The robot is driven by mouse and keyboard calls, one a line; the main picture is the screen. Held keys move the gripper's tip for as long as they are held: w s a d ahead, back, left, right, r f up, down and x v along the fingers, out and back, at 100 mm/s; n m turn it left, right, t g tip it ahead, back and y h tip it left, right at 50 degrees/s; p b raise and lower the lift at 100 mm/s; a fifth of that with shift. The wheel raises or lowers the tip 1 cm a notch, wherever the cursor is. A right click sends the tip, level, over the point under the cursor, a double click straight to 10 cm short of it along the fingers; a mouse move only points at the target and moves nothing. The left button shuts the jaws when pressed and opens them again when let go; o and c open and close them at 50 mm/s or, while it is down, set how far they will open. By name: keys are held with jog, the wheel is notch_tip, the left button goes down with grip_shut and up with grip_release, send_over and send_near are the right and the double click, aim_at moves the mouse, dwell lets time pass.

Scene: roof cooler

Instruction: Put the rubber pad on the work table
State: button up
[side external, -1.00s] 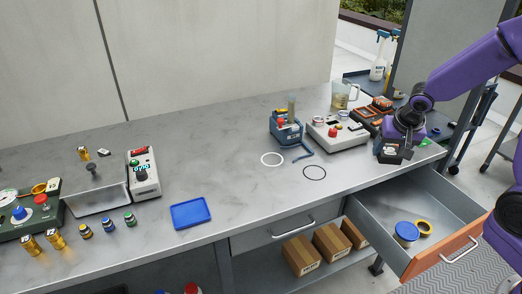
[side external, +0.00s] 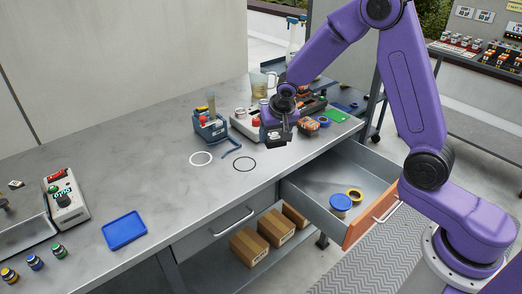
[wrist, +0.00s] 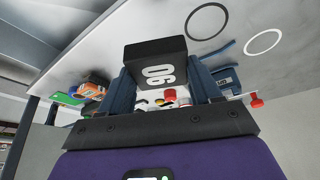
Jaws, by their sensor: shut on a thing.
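The rubber pad, a thick black block with white digits on its face (wrist: 157,65), is between the two fingers of my gripper (wrist: 160,88) in the wrist view. My gripper (side external: 277,128) is shut on it. In the side external view the dark pad (side external: 274,140) shows below the fingers, over the right part of the work table (side external: 150,180), in front of the white control box (side external: 242,124). The pad looks raised above the table, but the exact gap cannot be told.
A black ring (side external: 244,157) and a white ring (side external: 201,151) lie left of the gripper. A blue tray (side external: 124,231) lies farther left. The open drawer (side external: 372,223) holds a blue-lidded tin (side external: 340,202) and a yellow ring (side external: 354,194). Bare table lies between tray and rings.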

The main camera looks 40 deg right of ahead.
send_over(261, 156)
jog(key=s, duration=0.2)
jog(key=f, duration=0.5)
jog(key=shift+w+a+f, duration=0.15)
jog(key=shift+a+f, duration=0.2)
jog(key=shift+w+f, duration=0.15)
jog(key=shift+f, duration=1.55)
jog(key=shift+f, duration=0.15)
jog(key=o, duration=1.1)
jog(key=v, duration=1.2)
jog(key=shift+a, duration=0.1)
